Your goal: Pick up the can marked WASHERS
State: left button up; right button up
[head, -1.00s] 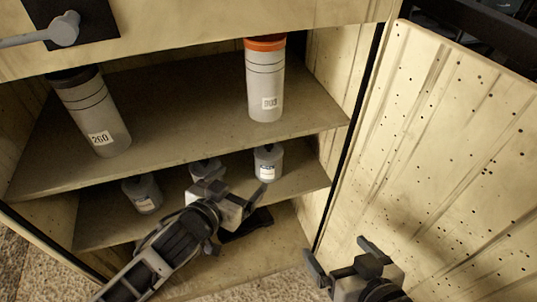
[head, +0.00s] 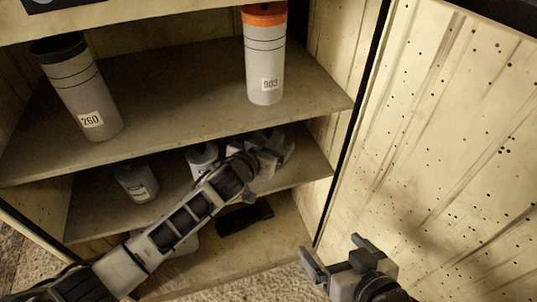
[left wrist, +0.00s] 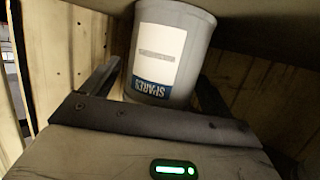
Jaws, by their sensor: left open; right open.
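Small grey cans stand on the middle shelf (head: 95,215). The left can (head: 136,182) and the middle can (head: 203,158) have labels too small to read in the head view. The right can is mostly hidden behind my left gripper (head: 275,150). In the left wrist view a grey can (left wrist: 172,50) appears upside down between the open fingers; its blue band reads SPARES. I cannot tell whether the fingers touch it. No label reading WASHERS is legible. My right gripper (head: 338,257) is open and empty in front of the door.
The upper shelf (head: 180,110) holds a tall canister marked 260 (head: 82,95) and an orange-topped one marked 903 (head: 265,65). A black object (head: 245,217) lies on the cabinet floor below. The perforated door (head: 440,150) stands open at the right.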

pick_arm(q)
jog(key=shift+c, duration=0.3)
jog(key=c, duration=1)
jog(key=shift+c, duration=0.7)
jog(key=shift+r, duration=0.15)
